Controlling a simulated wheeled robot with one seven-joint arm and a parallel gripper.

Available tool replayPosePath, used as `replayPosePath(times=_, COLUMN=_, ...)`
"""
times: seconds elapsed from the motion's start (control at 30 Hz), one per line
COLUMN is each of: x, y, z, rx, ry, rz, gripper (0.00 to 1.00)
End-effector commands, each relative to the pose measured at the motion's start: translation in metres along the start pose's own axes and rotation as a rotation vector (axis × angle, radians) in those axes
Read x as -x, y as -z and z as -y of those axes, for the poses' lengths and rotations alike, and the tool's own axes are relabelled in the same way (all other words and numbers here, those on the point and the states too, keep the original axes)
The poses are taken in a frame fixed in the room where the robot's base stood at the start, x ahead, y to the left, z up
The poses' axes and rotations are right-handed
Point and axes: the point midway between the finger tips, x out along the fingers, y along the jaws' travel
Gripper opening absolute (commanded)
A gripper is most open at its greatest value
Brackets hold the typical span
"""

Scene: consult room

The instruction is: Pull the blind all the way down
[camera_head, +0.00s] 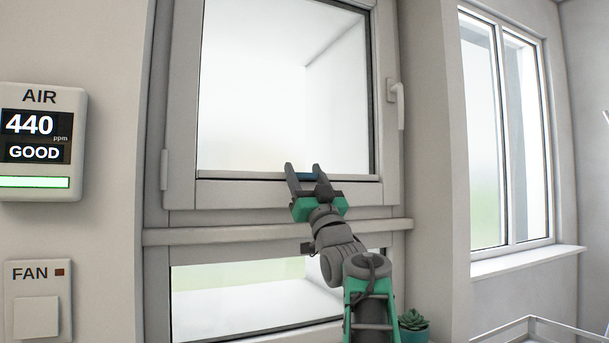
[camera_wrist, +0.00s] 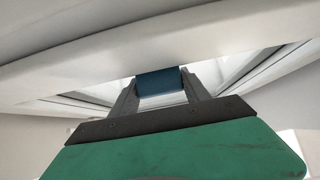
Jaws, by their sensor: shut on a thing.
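My gripper (camera_head: 303,170) is raised in front of the lower part of the upper window sash (camera_head: 183,120), near its bottom rail. Its two grey fingers stand on either side of a small blue tab (camera_head: 308,177). In the wrist view my gripper (camera_wrist: 160,86) is shut on this blue tab (camera_wrist: 160,80), which sits between the fingertips. The tab is probably the blind's pull. I cannot clearly make out the blind's cloth; the upper pane (camera_head: 270,100) looks pale and bright, with a white reveal at its right.
A window handle (camera_head: 398,105) is on the right frame. A ledge (camera_head: 180,236) crosses below the sash, above a lower pane (camera_head: 240,290). An air monitor (camera_head: 40,140) and fan switch (camera_head: 38,300) are left. A small plant (camera_head: 413,325) stands beside my arm. A second window (camera_head: 505,130) is right.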

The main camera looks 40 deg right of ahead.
Motion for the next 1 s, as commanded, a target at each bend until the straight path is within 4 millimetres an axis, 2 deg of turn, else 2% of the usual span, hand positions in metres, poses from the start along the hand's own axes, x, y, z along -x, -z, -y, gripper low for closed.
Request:
replayPosePath(times=0.37, x=0.0031, y=-0.0073, z=-0.0009, rx=-0.005, ry=-0.001, rz=0.008, gripper=0.0)
replayPosePath(times=0.4, x=0.0032, y=-0.0077, z=-0.0009, rx=-0.006, ry=-0.001, rz=0.009, gripper=0.57)
replayPosePath(times=0.63, x=0.003, y=-0.0075, z=-0.0014, rx=-0.005, ry=-0.002, rz=0.009, gripper=0.76)
replayPosePath(times=0.9, x=0.0029, y=-0.0067, z=-0.0016, rx=-0.004, ry=-0.003, rz=0.008, gripper=0.76)
replayPosePath(times=1.0, x=0.0095, y=-0.0069, z=-0.0018, rx=-0.003, ry=-0.003, rz=0.008, gripper=0.76)
